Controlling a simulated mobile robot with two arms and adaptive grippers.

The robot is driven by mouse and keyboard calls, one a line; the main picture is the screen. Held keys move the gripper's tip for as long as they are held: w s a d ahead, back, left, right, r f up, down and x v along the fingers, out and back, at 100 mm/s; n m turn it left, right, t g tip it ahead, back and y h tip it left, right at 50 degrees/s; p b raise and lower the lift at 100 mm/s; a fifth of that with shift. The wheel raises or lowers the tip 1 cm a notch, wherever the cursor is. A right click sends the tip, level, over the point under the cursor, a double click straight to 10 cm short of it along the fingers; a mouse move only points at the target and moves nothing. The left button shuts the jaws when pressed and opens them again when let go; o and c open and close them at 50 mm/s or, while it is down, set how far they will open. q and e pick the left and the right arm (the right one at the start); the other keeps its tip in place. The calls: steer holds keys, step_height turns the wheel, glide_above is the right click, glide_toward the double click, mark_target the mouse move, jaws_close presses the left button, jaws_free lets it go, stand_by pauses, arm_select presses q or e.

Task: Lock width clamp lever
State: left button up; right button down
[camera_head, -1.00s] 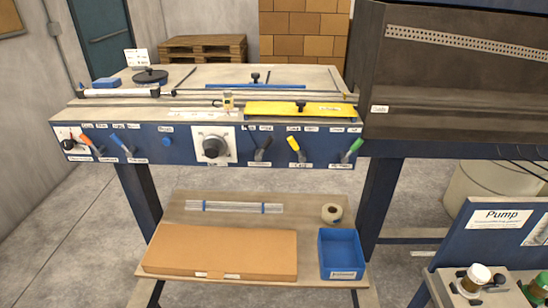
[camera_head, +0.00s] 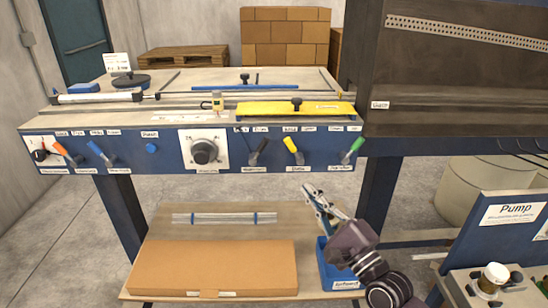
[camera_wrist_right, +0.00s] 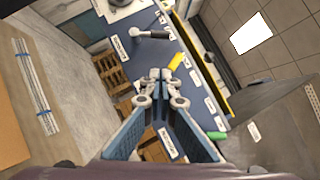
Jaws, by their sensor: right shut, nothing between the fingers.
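The blue front panel (camera_head: 222,150) of the bench carries several levers. Orange (camera_head: 66,155) and blue (camera_head: 100,154) levers are on its left part; black (camera_head: 258,152), yellow (camera_head: 293,151) and green (camera_head: 352,151) levers are on its right part. The labels are too small to tell which lever is the width clamp. My right gripper (camera_head: 310,190) is shut and empty, below the panel between the yellow and green levers, apart from them. In the right wrist view its fingertips (camera_wrist_right: 161,75) are near the yellow lever (camera_wrist_right: 175,61) in the picture. My left gripper is out of view.
A round black knob (camera_head: 204,152) is mid-panel. A yellow bar (camera_head: 290,110) lies on the bench top. Below, a shelf holds a cardboard box (camera_head: 205,268), clear tubes (camera_head: 225,218) and a blue bin (camera_head: 345,283), partly hidden by my arm. A dark cabinet (camera_head: 450,80) stands right.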

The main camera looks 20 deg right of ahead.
glide_toward(260, 148)
steer(key=w+d, duration=0.4)
steer(key=w, duration=0.1)
steer(key=a, duration=0.1)
steer(key=w+a+r+p, duration=0.1)
steer(key=a+p, duration=0.1)
steer(key=shift+w+a+r, duration=0.1)
steer(key=shift+w+r, duration=0.1)
steer(key=shift+w, duration=0.05)
steer(key=shift+r, duration=0.1)
